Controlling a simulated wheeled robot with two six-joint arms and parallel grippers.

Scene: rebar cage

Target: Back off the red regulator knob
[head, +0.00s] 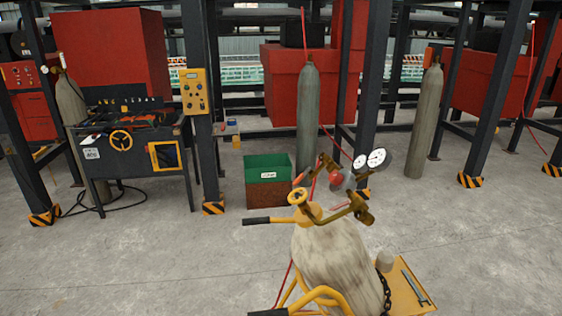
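The red regulator knob (336,178) shows on the brass regulator (358,208) at the top of a worn grey cylinder (335,258). Two round white-faced gauges (377,158) stand up just right of the knob. A yellow valve handwheel (298,197) sits on the cylinder top, left of the regulator. The knob's exact turn position is too small to tell. Neither of my grippers is in view.
The cylinder stands on a yellow trolley (330,294) with black handle grips (268,220). A wrench (415,287) lies on its tray. A green-and-brown bin (268,180), a workbench (130,150) and dark posts stand behind. The concrete floor is open at left and right.

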